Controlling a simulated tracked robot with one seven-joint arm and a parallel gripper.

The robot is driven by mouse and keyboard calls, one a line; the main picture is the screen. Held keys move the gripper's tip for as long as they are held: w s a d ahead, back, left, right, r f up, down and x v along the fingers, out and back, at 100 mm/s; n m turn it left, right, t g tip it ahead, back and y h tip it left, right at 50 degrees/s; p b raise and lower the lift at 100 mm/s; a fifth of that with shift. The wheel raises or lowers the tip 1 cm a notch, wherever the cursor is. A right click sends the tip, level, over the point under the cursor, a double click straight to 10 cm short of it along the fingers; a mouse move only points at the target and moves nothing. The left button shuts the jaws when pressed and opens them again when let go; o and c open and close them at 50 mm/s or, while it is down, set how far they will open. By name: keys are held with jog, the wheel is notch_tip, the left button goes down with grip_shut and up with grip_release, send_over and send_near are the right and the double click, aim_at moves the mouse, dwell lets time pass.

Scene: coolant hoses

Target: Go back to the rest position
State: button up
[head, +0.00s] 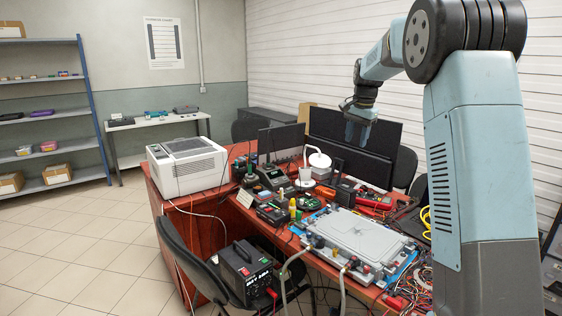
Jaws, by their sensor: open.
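My gripper (357,122) hangs at the end of my raised arm, pointing down in front of the dark monitor on the far side of the desk. Its fingers look apart, and I see nothing held between them.
The red-brown desk (223,200) is crowded with a white printer (187,164), a white lamp (318,160), dark monitors (372,148) and tools. A black power box (246,272) and a chair (190,262) stand at the near side. Tiled floor (85,250) is free at left.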

jog(key=s+r+n+t, duration=0.1)
jog(key=s+r+n, duration=0.15)
jog(key=s, duration=0.95)
jog(key=s+r+n+t, duration=0.15)
jog(key=s+r, duration=0.25)
jog(key=s, duration=0.8)
jog(key=s+f+n, duration=0.2)
jog(key=s+f, duration=0.2)
jog(key=s, duration=0.7)
jog(key=s+a+f+n+t, duration=0.1)
jog(key=s+f, duration=0.3)
jog(key=s, duration=0.7)
jog(key=shift+a+n+h, duration=0.25)
jog(key=shift+n+h, duration=0.05)
jog(key=shift+n, duration=0.6)
